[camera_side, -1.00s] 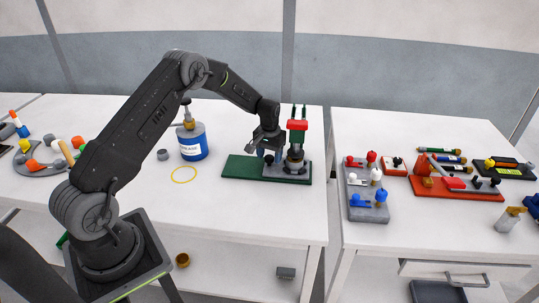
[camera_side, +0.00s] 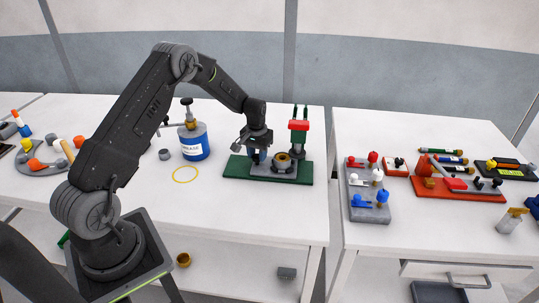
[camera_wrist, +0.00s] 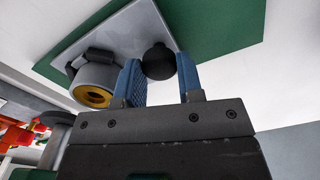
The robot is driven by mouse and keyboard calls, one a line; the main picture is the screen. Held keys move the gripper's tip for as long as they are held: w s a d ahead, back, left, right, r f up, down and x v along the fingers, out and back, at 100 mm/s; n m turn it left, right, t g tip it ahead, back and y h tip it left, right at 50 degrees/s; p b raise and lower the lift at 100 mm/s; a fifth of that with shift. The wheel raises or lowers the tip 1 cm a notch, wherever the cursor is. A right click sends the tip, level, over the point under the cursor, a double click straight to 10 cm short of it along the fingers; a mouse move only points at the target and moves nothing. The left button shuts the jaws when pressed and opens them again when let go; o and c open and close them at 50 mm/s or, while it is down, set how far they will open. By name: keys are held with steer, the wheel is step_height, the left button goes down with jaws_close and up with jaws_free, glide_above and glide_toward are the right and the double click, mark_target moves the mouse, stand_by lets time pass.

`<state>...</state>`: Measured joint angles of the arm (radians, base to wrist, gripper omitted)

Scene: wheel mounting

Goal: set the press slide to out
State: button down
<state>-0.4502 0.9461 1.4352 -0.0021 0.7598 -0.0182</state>
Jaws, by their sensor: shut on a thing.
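The press stands on a green base plate (camera_side: 236,168) on the left table, with a red head (camera_side: 299,125) on its column. A grey slide plate (camera_wrist: 118,38) lies on the green base and carries a grey cylindrical part (camera_wrist: 96,80) with a brass ring inside. That part (camera_side: 283,160) sits to the left of the press column, clear of the red head. My gripper (camera_side: 260,158) is at the left end of the slide. In the wrist view its blue fingers are on either side of the round black knob (camera_wrist: 158,60), shut on it.
A blue grease can (camera_side: 193,146), a small grey cylinder (camera_side: 164,154) and a yellow ring (camera_side: 185,175) are left of the press. The right table holds a grey fixture (camera_side: 367,208) with coloured knobs and a red tool rack (camera_side: 430,188). The table front is clear.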

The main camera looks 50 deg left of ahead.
steer(key=s+a, duration=0.7)
steer(key=c, duration=0.8)
jaws_free()
steer(key=shift+o, duration=0.2)
steer(key=shift+r, duration=0.2)
step_height(320, 180, up, 13)
steer(key=shift+r, duration=0.2)
